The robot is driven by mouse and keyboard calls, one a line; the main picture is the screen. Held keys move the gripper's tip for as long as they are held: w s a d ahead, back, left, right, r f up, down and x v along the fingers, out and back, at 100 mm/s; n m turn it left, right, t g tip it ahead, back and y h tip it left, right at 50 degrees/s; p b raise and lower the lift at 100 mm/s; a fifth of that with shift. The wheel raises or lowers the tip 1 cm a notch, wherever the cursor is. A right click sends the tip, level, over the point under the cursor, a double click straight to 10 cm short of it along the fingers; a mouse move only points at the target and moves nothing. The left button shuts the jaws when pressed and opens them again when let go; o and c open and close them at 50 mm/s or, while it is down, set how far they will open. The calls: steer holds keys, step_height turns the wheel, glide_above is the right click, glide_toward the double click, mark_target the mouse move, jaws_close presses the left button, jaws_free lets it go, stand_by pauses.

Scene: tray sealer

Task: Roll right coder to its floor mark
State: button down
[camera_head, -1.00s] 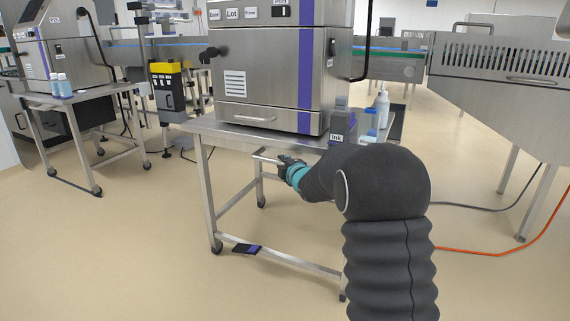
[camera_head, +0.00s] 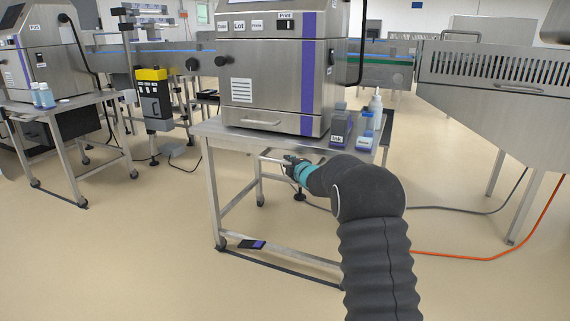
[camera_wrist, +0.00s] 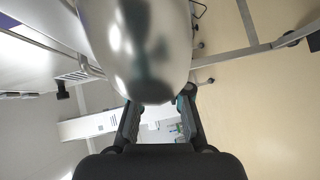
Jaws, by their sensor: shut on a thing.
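The right coder (camera_head: 268,75) is a steel box with a purple stripe, standing on a wheeled steel table (camera_head: 212,168). My gripper (camera_head: 290,160) is at the near side of this table, just below the top, shut on its push handle (camera_head: 268,157). In the wrist view the handle (camera_wrist: 140,45) fills the upper middle as a shiny rounded bar, close to the gripper fingers (camera_wrist: 160,105). A thin dark line (camera_head: 285,272) runs on the floor along the table's near side; I cannot tell whether it is the floor mark.
An ink box (camera_head: 341,130) and several bottles (camera_head: 375,108) stand on the table's right end. A second coder (camera_head: 40,65) on its own table is at left. A yellow-black unit (camera_head: 152,95) stands between them. Conveyor housing (camera_head: 490,85) and an orange cable (camera_head: 490,257) are at right.

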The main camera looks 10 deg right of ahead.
steer(key=shift+d+r, duration=0.1)
steer(key=c, duration=1.1)
jaws_free()
steer(key=shift+s+d, duration=0.1)
steer(key=shift+d, duration=0.05)
steer(key=shift+s, duration=0.1)
steer(key=v, duration=1.1)
steer(key=shift+s, duration=0.3)
steer(key=shift+r, duration=0.15)
